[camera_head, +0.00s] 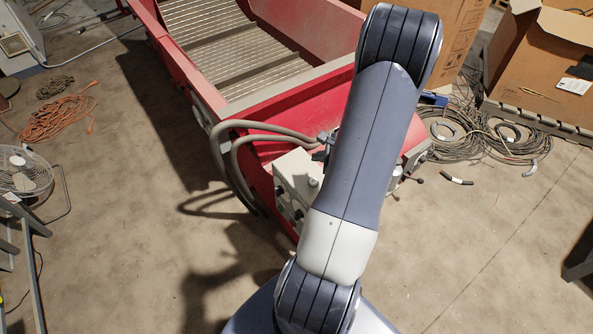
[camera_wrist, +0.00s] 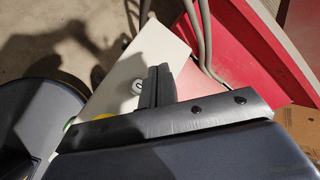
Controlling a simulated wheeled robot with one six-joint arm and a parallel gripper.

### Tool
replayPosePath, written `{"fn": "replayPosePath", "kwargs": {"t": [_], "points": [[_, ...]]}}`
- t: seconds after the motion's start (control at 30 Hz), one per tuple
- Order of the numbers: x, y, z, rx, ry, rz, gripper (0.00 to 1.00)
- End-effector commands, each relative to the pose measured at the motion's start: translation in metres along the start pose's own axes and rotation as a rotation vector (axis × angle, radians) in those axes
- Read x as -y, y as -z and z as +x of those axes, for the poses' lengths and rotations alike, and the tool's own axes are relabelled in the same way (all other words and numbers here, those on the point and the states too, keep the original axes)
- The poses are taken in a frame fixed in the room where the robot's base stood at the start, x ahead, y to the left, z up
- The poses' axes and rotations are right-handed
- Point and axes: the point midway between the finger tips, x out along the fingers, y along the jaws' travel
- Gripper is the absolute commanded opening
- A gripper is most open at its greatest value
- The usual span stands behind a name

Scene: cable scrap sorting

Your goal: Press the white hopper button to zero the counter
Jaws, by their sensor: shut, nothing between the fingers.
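The red hopper (camera_head: 270,155) stands at the centre in the head view, with a pale control box (camera_head: 292,172) on its near end. In the wrist view the box's off-white panel (camera_wrist: 152,52) lies under my gripper. My gripper (camera_wrist: 158,72) is shut and empty, its fingers together over the panel. A round whitish button (camera_wrist: 137,86) with a dark ring shows just left of the fingers. I cannot tell whether they touch. A yellow part (camera_wrist: 102,117) is partly hidden by my gripper body. In the head view my arm hides much of the box.
Grey hoses (camera_head: 233,150) arch from the hopper beside the box; they also show in the wrist view (camera_wrist: 202,40). Coiled cables (camera_head: 455,130) and cardboard boxes (camera_head: 545,60) are at right. A fan (camera_head: 22,172) and orange cord (camera_head: 60,115) are at left. Open floor lies at front right.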

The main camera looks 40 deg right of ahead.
Motion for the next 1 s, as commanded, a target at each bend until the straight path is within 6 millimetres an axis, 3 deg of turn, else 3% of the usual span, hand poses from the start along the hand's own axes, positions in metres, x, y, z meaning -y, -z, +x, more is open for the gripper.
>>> {"fn": "replayPosePath", "kwargs": {"t": [0.63,1.0], "points": [[-0.003,0.003,0.004,0.000,0.000,0.001,0.00],[-0.025,0.024,0.033,0.000,-0.002,0.002,0.00]]}}
